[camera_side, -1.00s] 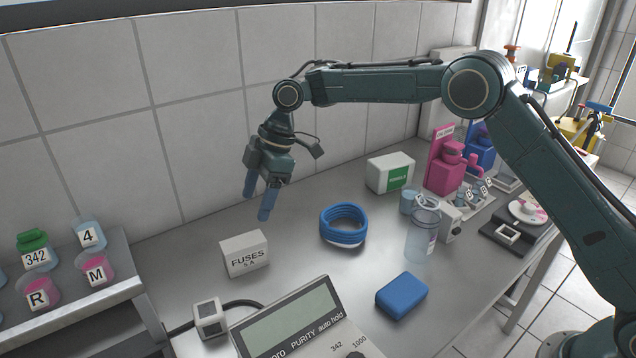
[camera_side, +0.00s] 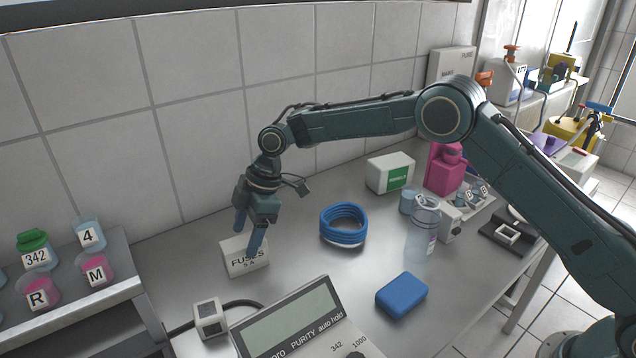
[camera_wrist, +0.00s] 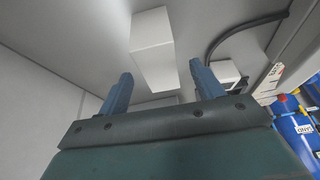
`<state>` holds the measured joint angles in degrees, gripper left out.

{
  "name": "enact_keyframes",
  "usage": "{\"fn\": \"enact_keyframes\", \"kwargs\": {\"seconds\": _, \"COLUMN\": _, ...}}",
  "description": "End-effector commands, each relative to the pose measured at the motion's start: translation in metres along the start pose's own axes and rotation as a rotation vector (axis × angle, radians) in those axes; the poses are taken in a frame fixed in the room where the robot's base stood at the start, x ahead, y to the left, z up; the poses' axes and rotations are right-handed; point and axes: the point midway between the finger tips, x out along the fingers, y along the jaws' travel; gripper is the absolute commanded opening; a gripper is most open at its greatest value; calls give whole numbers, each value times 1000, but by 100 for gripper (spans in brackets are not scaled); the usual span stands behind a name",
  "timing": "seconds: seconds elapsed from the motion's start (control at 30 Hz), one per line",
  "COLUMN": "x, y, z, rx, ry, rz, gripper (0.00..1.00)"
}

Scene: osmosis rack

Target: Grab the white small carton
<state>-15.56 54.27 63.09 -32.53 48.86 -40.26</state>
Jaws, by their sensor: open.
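The white small carton (camera_side: 240,261), labelled FUSES, stands on the steel bench in the left middle of the side view. In the wrist view, a plain white carton (camera_wrist: 153,52) shows beyond and between the fingers. My gripper (camera_side: 246,243) is open and empty, with its blue fingers pointing down at the carton. In the side view the fingers overlap the carton's top and right part, hiding some of its label. I cannot tell whether they touch it. The gripper also shows in the wrist view (camera_wrist: 160,85), fingers spread apart.
A blue cable coil (camera_side: 344,238) lies right of the carton. A small white cube (camera_side: 208,318) with a black cable and a purity meter (camera_side: 295,325) are in front. A white and green box (camera_side: 390,173) stands behind. The tiled wall is close behind.

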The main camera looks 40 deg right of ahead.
Motion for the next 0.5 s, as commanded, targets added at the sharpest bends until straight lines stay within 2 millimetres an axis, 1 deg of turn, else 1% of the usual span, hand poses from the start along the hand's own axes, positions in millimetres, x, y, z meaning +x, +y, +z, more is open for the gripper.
{"fn": "enact_keyframes", "kwargs": {"seconds": 0.17, "x": 14, "y": 0, "z": 0, "rx": 1, "ry": -1, "rz": -2, "gripper": 66}}
{"fn": "enact_keyframes", "kwargs": {"seconds": 0.4, "x": 42, "y": 0, "z": 0, "rx": -1, "ry": -1, "rz": -2, "gripper": 66}}
{"fn": "enact_keyframes", "kwargs": {"seconds": 0.5, "x": 48, "y": 0, "z": 0, "rx": 0, "ry": -1, "rz": 0, "gripper": 66}}
